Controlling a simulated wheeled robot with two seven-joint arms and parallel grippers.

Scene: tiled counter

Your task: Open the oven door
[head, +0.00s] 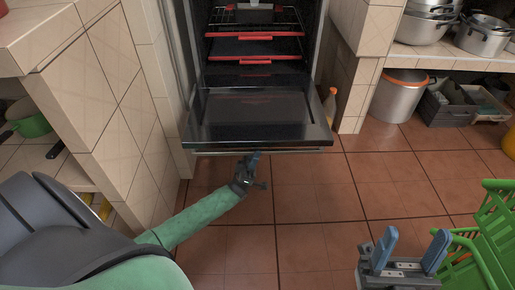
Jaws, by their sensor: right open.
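The oven (252,60) stands in the middle of the head view, between tiled walls. Its dark glass door (255,112) is folded far down and out toward me, with the oven's inside and its red-fronted racks (254,36) showing. The door's handle bar (290,150) runs along its near edge. My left gripper (253,160) is just below this edge, close to the handle. Whether it touches the handle or how its fingers stand is too small to tell. My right gripper (411,246) is open and empty at the bottom right, far from the door.
A green crate (485,245) is at the right, close to my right gripper. A bottle (329,106) stands beside the oven. A large pot (398,98) and a grey crate (462,104) are under the right shelf.

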